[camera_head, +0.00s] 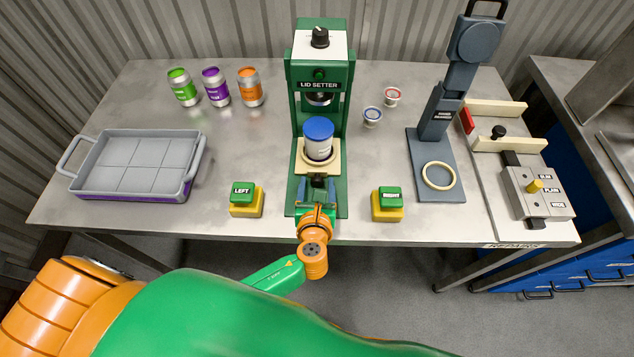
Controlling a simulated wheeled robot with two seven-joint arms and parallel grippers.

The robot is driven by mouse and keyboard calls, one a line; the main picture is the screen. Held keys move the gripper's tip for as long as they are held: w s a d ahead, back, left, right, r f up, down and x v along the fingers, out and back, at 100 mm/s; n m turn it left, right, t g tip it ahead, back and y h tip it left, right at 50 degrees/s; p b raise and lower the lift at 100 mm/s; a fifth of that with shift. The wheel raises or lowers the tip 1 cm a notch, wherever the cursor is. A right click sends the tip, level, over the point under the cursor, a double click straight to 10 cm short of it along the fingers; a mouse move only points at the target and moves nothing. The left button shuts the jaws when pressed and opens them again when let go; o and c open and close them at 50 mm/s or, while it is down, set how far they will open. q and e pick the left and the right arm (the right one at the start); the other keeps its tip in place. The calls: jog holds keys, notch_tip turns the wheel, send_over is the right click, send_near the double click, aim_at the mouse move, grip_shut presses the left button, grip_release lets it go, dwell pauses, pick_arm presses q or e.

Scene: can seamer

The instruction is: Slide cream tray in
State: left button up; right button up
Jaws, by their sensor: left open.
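The cream tray (301,168) sits at the front of the green lid setter (320,75), in front of its press head. The jaws are open. Whether a finger touches the handle cannot be told. My right gripper is out of view.
Yellow button boxes with green tops, LEFT (242,192) and RIGHT (389,197), flank the lid setter closely. A grey bin (137,165) stands left, several coloured cans behind it. Two small cups (372,115) and a dark grey hand seamer (437,135) stand right.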

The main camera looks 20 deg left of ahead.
pick_arm(q)
jog(key=shift+w+a+f, duration=0.1)
jog(key=shift+w+f, duration=0.1)
jog(key=shift+w, duration=0.2)
jog(key=shift+s+r, duration=0.1)
jog(key=shift+s, duration=0.05)
jog(key=c, duration=0.7)
grip_shut()
